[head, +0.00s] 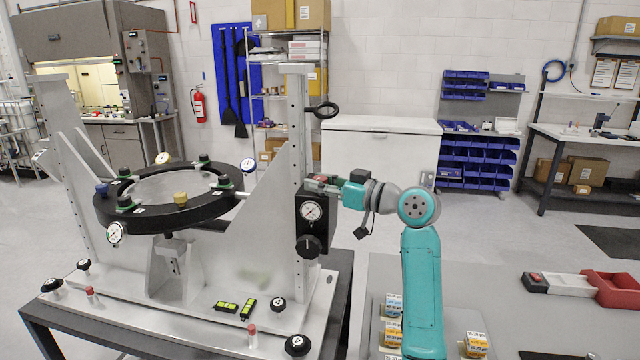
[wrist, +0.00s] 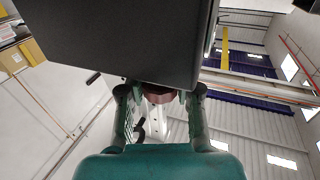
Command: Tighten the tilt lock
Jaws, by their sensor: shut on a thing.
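The mirror fixture (head: 165,285) stands on a table at the left, with a round mirror in a black ring (head: 120,212) between two uprights. A black housing (head: 318,232) with a white dial (head: 311,211) and a black knob (head: 308,247) is on the right upright. My gripper (head: 318,184) is at that upright, just above the dial. In the wrist view, my gripper (wrist: 158,98) is shut on a small reddish-brown part (wrist: 158,92), beneath a large dark block (wrist: 125,40). I cannot tell for sure that this part is the tilt lock; most of it is hidden.
A grey bench (head: 510,290) holds small boxes (head: 476,344) and a red tray (head: 612,288).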

